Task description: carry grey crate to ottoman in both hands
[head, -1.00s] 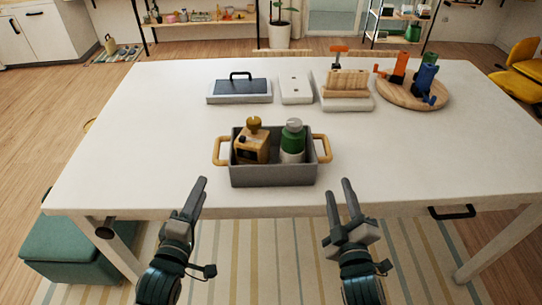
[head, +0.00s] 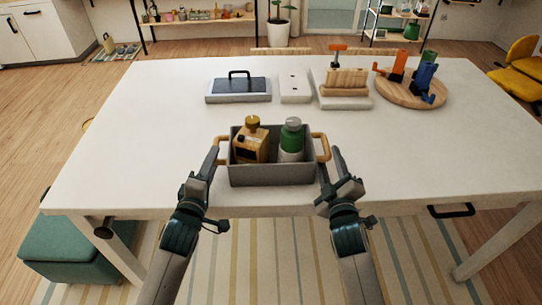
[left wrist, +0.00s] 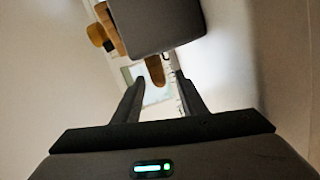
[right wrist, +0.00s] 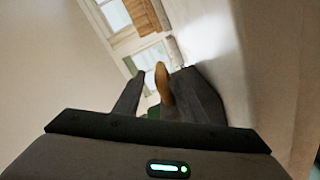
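The grey crate (head: 272,175) stands on the white table near its front edge, with a wooden loop handle at each end. It holds a tan box-shaped item with a round yellow top (head: 250,145) and a green-and-white bottle (head: 291,140). My left gripper (head: 209,164) is at the left handle (head: 221,149); in the left wrist view that handle (left wrist: 155,70) shows between spread fingers. My right gripper (head: 330,166) is at the right handle (head: 321,147); in the right wrist view that handle (right wrist: 163,85) shows between spread fingers. The teal ottoman (head: 75,255) is on the floor at lower left.
Behind the crate are a dark-topped box (head: 238,90), a white plate (head: 294,88), a wooden block on a tray (head: 345,85) and a round board (head: 410,94) with coloured items. The table's left side is clear. A black handle (head: 452,211) sticks out at front right.

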